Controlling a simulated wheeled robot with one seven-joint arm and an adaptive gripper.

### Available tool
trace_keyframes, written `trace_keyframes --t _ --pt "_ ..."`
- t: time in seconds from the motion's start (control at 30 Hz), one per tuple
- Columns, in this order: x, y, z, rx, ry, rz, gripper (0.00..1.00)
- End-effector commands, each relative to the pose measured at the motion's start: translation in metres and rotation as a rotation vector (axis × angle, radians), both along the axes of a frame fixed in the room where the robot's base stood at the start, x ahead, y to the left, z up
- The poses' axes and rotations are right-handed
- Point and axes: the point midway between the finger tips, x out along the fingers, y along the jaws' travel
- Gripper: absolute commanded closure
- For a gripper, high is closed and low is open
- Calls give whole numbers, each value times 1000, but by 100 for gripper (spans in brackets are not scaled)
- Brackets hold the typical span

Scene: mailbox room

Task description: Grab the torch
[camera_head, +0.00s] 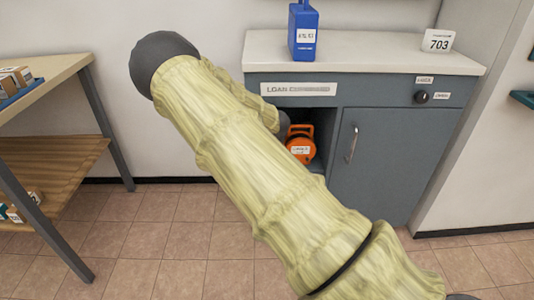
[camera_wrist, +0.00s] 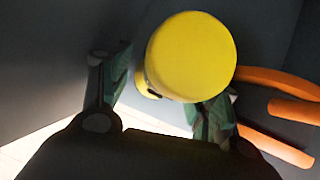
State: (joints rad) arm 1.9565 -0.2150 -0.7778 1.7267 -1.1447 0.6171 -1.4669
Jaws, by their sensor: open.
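A yellow round-ended object, which looks like the torch (camera_wrist: 192,55), fills the upper middle of the wrist view. A small dark part shows on its lower left side. My gripper (camera_wrist: 165,85) is open, with one finger to the left of the torch and the other below right, partly hidden behind it. A gap shows between the left finger and the torch; I cannot tell whether the right finger touches it. In the head view my arm reaches into the open cubby of the grey cabinet and hides the gripper and the torch.
An orange reel-like item (camera_head: 300,143) stands in the cubby; orange bars (camera_wrist: 285,110) show close on the right in the wrist view. The grey cabinet (camera_head: 372,160) has a closed door on the right. A blue container (camera_head: 303,38) stands on top. A wooden shelf table (camera_head: 50,75) is at left.

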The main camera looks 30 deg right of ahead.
Motion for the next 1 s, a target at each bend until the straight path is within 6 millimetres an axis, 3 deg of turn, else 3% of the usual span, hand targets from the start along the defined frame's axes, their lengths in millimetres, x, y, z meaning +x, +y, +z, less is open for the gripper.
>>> trace_keyframes --t 0.2,0.5,0.8,0.93,1.0 --pt "1 0 0 0 0 0 39" --pt "1 0 -1 0 0 0 92" --pt "1 0 2 1 0 1 93" --pt "1 0 10 -1 0 1 100" --pt "-9 4 5 1 3 0 100"
